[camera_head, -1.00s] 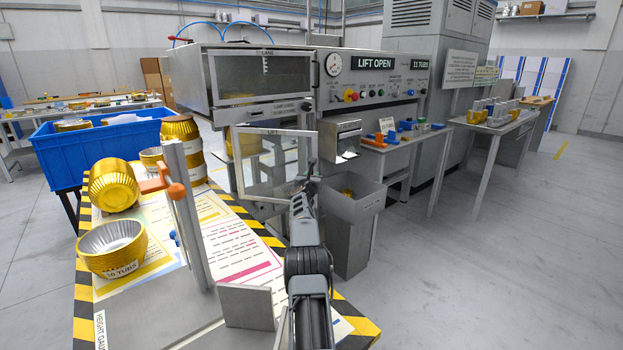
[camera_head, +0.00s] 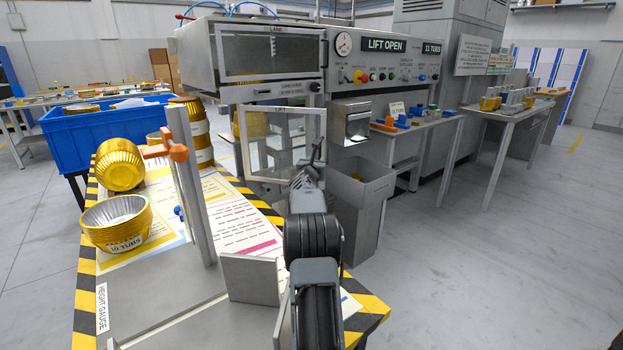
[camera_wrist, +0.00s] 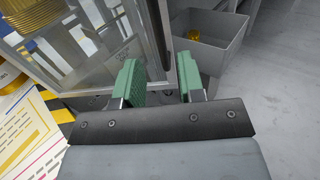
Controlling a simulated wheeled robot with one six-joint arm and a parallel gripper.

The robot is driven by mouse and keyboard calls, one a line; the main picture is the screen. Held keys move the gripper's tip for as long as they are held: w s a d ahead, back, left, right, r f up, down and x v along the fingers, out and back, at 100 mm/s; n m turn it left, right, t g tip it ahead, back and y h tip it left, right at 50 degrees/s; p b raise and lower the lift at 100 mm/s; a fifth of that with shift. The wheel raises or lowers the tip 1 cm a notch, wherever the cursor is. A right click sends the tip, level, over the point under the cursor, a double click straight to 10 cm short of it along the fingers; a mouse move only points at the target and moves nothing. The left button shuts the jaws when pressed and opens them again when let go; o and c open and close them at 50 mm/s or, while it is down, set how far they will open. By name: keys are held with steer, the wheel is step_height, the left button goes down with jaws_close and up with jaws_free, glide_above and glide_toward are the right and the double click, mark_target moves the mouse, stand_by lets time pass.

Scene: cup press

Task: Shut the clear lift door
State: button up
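The clear lift door (camera_head: 288,146), a transparent pane in a pale metal frame, stands swung open below the machine's lane window. In the wrist view the door (camera_wrist: 151,30) fills the upper left, with gold tubs showing through its pane. A dark upright bar (camera_wrist: 163,35) runs along its right edge. My gripper (camera_head: 312,168) is at the door's lower right edge in the head view, its fingers mostly hidden by my arm. In the wrist view its green-padded fingers (camera_wrist: 159,78) are apart, with the bar's lower end ahead of the gap. I cannot tell whether they touch the door.
The panel display (camera_head: 384,45) reads LIFT OPEN. A grey bin (camera_head: 357,197) with something gold inside stands right of the door. A striped table (camera_head: 240,328) at left carries gold tubs (camera_head: 115,222) and an upright height gauge (camera_head: 190,185). Open floor lies at right.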

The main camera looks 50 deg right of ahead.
steer(key=v, duration=0.6)
steer(key=shift+s+a+b, duration=0.2)
steer(key=shift+a+b, duration=0.2)
steer(key=shift+b, duration=0.05)
steer(key=shift+c, duration=0.4)
